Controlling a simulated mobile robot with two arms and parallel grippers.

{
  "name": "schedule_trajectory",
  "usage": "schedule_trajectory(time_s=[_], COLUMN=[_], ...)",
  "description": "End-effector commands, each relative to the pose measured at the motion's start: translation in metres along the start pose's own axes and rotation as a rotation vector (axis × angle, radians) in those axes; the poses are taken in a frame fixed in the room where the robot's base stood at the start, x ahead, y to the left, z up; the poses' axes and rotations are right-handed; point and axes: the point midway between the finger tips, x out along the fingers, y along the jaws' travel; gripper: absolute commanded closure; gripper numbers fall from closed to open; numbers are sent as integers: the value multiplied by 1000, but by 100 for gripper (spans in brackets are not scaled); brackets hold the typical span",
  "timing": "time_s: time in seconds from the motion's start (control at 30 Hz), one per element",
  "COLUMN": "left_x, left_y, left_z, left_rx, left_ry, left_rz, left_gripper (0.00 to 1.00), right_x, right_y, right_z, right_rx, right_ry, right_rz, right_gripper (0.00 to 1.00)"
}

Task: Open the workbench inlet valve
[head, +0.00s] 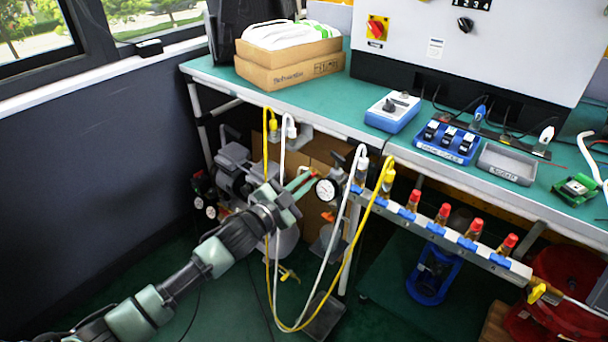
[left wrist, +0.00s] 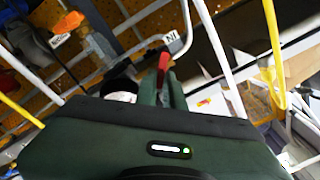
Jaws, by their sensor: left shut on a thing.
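The inlet valve's red lever (left wrist: 163,61) shows in the left wrist view, next to a small "IN" label (left wrist: 172,37) on a pale pipe. My left gripper (head: 309,178) reaches in below the bench edge in the head view. Its two green fingers (left wrist: 163,84) are shut on the red lever. A round pressure gauge (head: 326,190) sits just beside the fingertips. It also shows partly in the left wrist view (left wrist: 119,91), behind my gripper body. The valve body is mostly hidden. My right gripper is not in view.
White hoses (head: 346,215) and yellow hoses (head: 267,240) hang close around my left gripper. A manifold rail (head: 455,250) with red-capped fittings runs to the right. An orange handle (left wrist: 68,24) shows at upper left in the wrist view. The green workbench (head: 330,105) lies above.

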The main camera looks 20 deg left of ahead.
Motion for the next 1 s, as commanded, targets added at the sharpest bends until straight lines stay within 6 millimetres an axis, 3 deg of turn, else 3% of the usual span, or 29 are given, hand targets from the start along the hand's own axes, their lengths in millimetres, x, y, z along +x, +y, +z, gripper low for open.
schedule_trajectory(time_s=[0.23, 0.53, 1.0], left_x=[0, 0, 0], left_y=[3, 6, 10], left_z=[-1, 1, 4], left_rx=[235, 516, 822], left_ry=[1, 1, 2], left_rz=[2, 1, 1], left_gripper=[100, 100, 100], right_x=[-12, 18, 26], right_y=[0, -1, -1], right_z=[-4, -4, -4], right_rx=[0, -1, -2], right_ry=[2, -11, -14], right_rz=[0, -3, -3], right_gripper=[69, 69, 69])
